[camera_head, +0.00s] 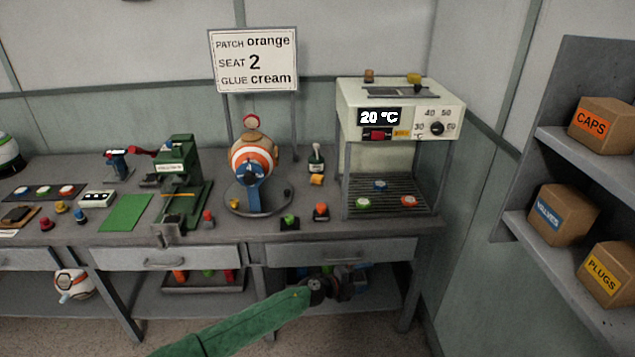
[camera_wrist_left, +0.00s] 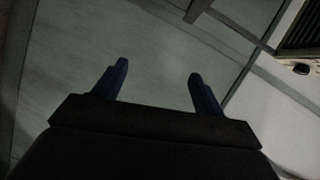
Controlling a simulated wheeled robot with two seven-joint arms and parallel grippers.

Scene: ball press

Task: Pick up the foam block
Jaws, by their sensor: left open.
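The block does not show in that view. My right gripper is not in view.
A striped ball (camera_head: 254,158) sits in a round stand, with a green press (camera_head: 177,170) to its left. A heater box (camera_head: 400,110) reading 20 °C stands to the right over a rack. Drawers (camera_head: 340,252) line the bench front. Shelves with cartons (camera_head: 563,215) are at far right.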

